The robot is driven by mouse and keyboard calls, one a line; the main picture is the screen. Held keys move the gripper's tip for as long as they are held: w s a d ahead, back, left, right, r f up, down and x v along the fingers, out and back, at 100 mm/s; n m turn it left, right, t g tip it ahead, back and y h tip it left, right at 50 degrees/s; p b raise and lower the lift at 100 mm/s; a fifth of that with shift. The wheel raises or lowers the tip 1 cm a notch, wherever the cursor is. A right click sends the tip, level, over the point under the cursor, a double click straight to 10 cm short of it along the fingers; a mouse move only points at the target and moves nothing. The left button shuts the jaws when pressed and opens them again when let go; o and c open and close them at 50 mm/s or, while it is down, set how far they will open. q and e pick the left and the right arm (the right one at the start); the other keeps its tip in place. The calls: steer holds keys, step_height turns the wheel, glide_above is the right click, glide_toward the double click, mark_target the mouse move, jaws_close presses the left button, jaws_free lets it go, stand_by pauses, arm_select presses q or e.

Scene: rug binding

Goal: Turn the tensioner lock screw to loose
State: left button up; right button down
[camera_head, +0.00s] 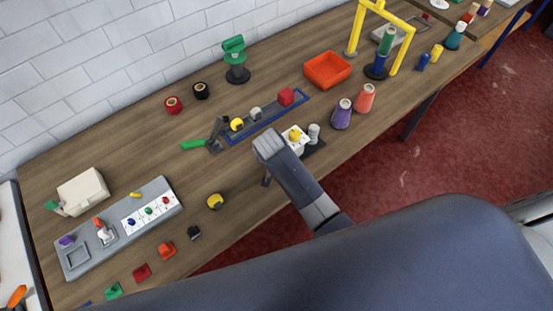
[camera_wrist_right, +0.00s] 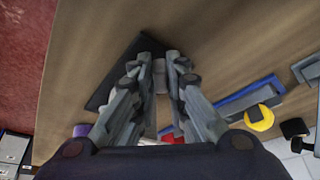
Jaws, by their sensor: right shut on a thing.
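The tensioner seems to be the unit near the table's front edge, with a white block (camera_head: 295,144), a yellow knob (camera_head: 295,133) and a grey cylinder (camera_head: 314,131) on a black base plate (camera_head: 316,147). My right gripper (camera_wrist_right: 158,62) points down at this unit from its left side in the head view. Its fingers are shut on a small pale grey piece (camera_wrist_right: 159,76), which I take to be the lock screw. My wrist hides the screw in the head view, so I cannot tell how it is turned. My left gripper is not in view.
Behind my wrist lies a blue-edged rail (camera_head: 266,122) with a red block (camera_head: 286,96). Purple (camera_head: 341,114) and orange (camera_head: 365,98) cones stand to the right. A grey tray unit (camera_head: 118,228) lies at the left. Some bare wood lies left of my wrist.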

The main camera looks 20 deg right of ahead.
steer(key=n, duration=0.1)
steer(key=n+y, duration=0.1)
steer(key=n, duration=0.1)
steer(key=shift+s+d, duration=0.1)
steer(key=shift+d, duration=0.25)
steer(key=n+y, duration=0.1)
steer(key=n, duration=0.2)
steer(key=shift+d, duration=0.2)
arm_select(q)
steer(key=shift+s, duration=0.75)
arm_select(e)
steer(key=shift+n+y, duration=0.3)
steer(key=shift+n, duration=0.1)
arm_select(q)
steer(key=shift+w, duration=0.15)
